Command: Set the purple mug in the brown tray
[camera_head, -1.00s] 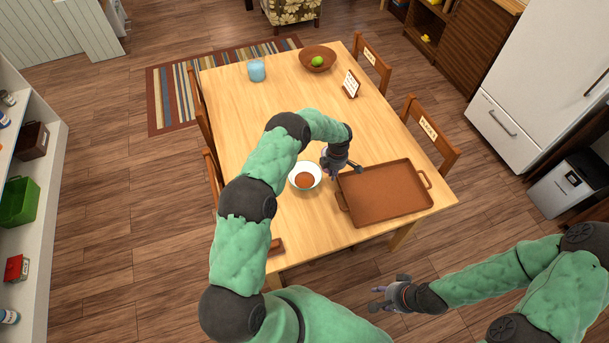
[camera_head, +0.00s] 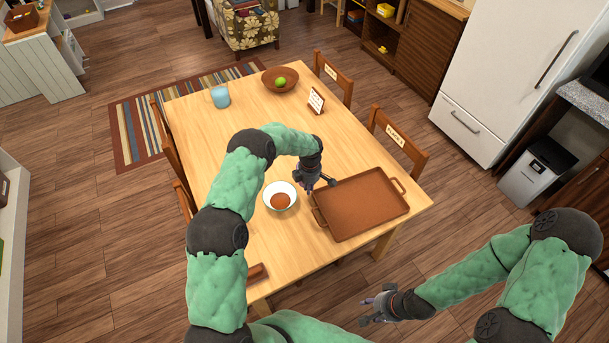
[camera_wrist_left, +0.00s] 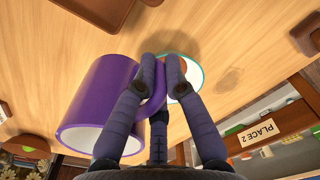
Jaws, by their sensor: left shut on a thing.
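The purple mug (camera_wrist_left: 85,105) fills the left of the left wrist view, lying sideways in that picture with its pale inside showing. My left gripper (camera_wrist_left: 162,70) is shut on its handle. In the head view my left gripper (camera_head: 309,188) is between the white bowl and the brown tray, near the tray's left edge; the mug is almost wholly hidden there. I cannot tell whether the mug touches the table. The brown tray (camera_head: 360,205) is empty, with a handle at each end. My right gripper (camera_head: 371,308) is open and empty, off the table's front edge.
A white bowl (camera_head: 270,190) with brown contents stands just left of the tray. At the table's far end are a blue cup (camera_head: 220,97), a brown bowl (camera_head: 272,84) with a green fruit, and a small sign (camera_head: 316,100). Chairs line both sides. The table's middle is clear.

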